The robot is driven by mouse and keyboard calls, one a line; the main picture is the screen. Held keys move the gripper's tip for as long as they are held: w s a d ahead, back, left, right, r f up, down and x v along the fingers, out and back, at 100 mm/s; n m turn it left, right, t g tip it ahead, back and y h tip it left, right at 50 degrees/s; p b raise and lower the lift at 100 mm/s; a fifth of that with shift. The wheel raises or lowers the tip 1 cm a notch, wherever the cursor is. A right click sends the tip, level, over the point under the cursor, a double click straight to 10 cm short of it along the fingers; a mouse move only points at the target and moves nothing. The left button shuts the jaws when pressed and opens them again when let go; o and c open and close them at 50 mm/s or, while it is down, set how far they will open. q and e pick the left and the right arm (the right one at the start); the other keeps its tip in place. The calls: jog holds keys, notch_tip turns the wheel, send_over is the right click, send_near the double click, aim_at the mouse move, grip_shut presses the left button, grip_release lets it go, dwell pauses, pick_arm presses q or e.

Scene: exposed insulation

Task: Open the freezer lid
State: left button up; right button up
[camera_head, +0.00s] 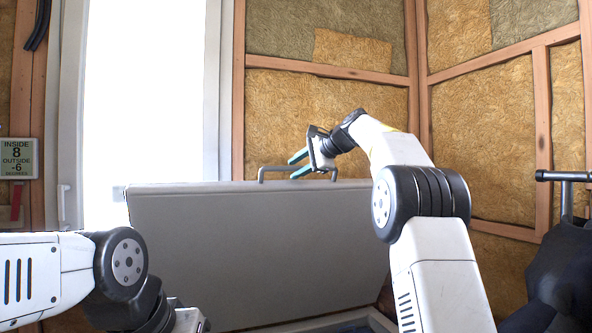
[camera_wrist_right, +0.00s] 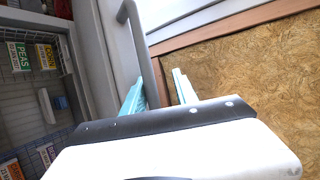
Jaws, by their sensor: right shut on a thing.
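The grey freezer lid (camera_head: 250,250) stands raised and tilted back, its broad inner face toward me in the head view. A grey bar handle (camera_head: 262,172) runs along its top edge. My right gripper (camera_head: 297,163) is at this handle with its teal fingers on either side of the bar. In the right wrist view the handle (camera_wrist_right: 138,40) runs down between the fingers of the right gripper (camera_wrist_right: 158,92), which is shut on it. My left gripper (camera_head: 190,319) only partly shows at the bottom edge, and its fingers are hidden.
The freezer's rim (camera_head: 345,322) shows low in the head view. The right wrist view shows wire baskets (camera_wrist_right: 35,85) with labels such as PEAS inside. A bright window or door (camera_head: 150,90) and an insulated wall (camera_head: 330,110) stand behind. A dark object with a bar handle (camera_head: 565,177) is at right.

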jog(key=shift+a+r, duration=0.15)
jog(key=shift+r, duration=0.05)
jog(key=v, duration=0.8)
jog(key=shift+f, duration=0.2)
jog(key=shift+s+f, duration=0.1)
jog(key=shift+f, duration=0.05)
jog(key=s+d+f+n+g+h, duration=0.1)
jog(key=s+f+n, duration=0.3)
jog(key=s+f, duration=0.7)
jog(key=s+d+f+n+g+h, duration=0.1)
jog(key=s+d+f+n+h, duration=0.2)
jog(key=s+f, duration=0.8)
jog(key=s+d+f+n+g+h, duration=0.1)
jog(key=s+f+n, duration=0.4)
jog(key=s+f, duration=0.6)
jog(key=s+d+h, duration=0.1)
jog(key=s, duration=0.5)
jog(key=shift+s+d+h, duration=0.4)
